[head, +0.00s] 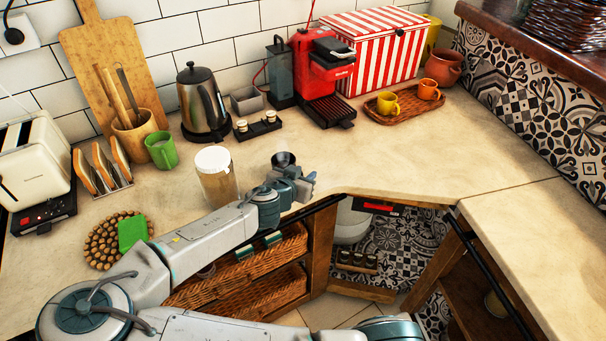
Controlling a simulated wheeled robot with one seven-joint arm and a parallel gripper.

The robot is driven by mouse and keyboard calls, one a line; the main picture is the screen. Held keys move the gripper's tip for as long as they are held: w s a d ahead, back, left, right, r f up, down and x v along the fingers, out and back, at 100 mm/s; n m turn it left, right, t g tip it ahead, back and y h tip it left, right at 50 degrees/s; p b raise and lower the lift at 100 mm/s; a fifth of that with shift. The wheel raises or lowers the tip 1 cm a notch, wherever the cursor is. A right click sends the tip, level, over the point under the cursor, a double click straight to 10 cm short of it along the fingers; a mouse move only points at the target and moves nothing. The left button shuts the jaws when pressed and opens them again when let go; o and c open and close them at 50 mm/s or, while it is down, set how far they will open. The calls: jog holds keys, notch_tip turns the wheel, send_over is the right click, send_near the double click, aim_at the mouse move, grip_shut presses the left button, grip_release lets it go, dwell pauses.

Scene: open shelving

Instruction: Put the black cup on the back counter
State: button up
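A small dark cup (284,160) shows at the front part of the beige counter (410,190), just beyond my gripper. Its round rim and dark inside face up, and its lower part is hidden behind my wrist. My gripper (307,180) is at the counter's front edge, right beside the cup in the picture. The fingers are small and partly hidden, so I cannot tell whether they are open or shut, or whether they touch the cup.
A glass jar with a white lid (216,175) stands left of the cup. A kettle (203,103), a red coffee machine (322,75) and a wooden tray (398,106) with yellow and orange cups stand farther back. The counter right of the cup is clear. Wicker baskets (245,280) sit below.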

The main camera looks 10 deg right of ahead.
jog(key=shift+r, duration=0.2)
jog(key=v, duration=1.2)
jog(key=s+d+f+g+y, duration=0.3)
jog(key=s+d+f+g, duration=0.45)
jog(key=f+g, duration=0.3)
jog(key=s+r+n+t+y, duration=0.1)
jog(key=s+r+n+y, duration=0.1)
jog(key=r, duration=0.7)
jog(key=s+r+n+t+y, duration=0.1)
jog(key=s+r+n+y, duration=0.2)
jog(key=r, duration=0.7)
jog(key=s+n, duration=0.2)
jog(key=s, duration=0.1)
jog(key=shift+d+r+n+t, duration=0.3)
jog(key=shift+t, duration=0.05)
jog(key=shift+s, duration=0.15)
